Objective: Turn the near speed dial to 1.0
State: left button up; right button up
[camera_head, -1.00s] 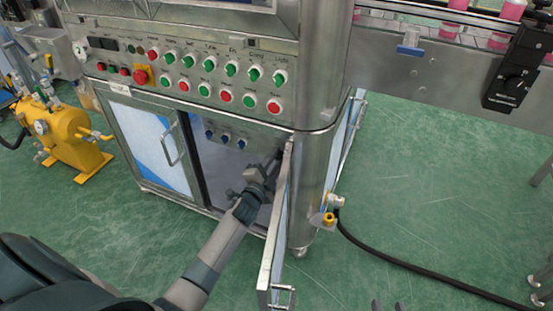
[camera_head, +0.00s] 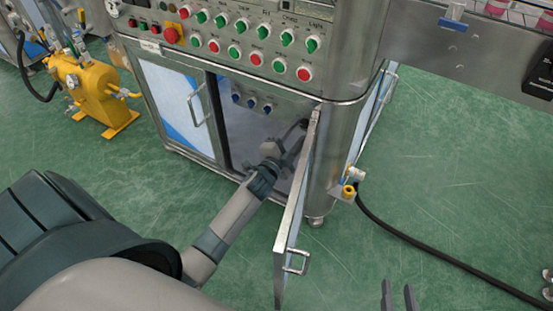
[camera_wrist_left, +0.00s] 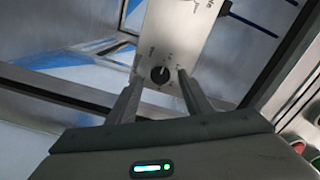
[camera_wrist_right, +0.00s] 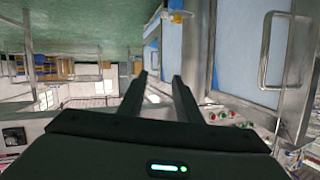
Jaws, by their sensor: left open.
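A small black dial (camera_wrist_left: 160,75) sits on a pale panel (camera_wrist_left: 178,35) with printed marks in the left wrist view. Its pointer and numbers are too small to read. My left gripper (camera_wrist_left: 159,78) is open, with its fingertips on either side of the dial; I cannot tell whether they touch it. In the head view my left gripper (camera_head: 300,128) reaches into the open cabinet beside the door, and the dial is hidden. My right gripper (camera_head: 398,293) is open and empty over the floor at the bottom; it also shows in the right wrist view (camera_wrist_right: 162,78).
The open cabinet door (camera_head: 297,205) stands just right of my left forearm. Several red and green buttons (camera_head: 255,59) line the front above, and blue knobs (camera_head: 251,103) sit inside the cabinet. A black hose (camera_head: 430,252) crosses the floor, and a yellow tank (camera_head: 92,90) stands left.

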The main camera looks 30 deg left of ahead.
pick_arm(q)
jog(key=s+p, duration=0.1)
jog(key=s, duration=1.3)
jog(key=shift+d, duration=0.4)
pick_arm(e)
jog(key=f+g, duration=0.1)
jog(key=s+d+f+g, duration=0.1)
jog(key=s+f+g, duration=0.1)
jog(key=f, duration=0.1)
jog(key=shift+s+d+f+h, duration=0.1)
jog(key=shift+d+h, duration=0.2)
jog(key=shift+h, duration=0.1)
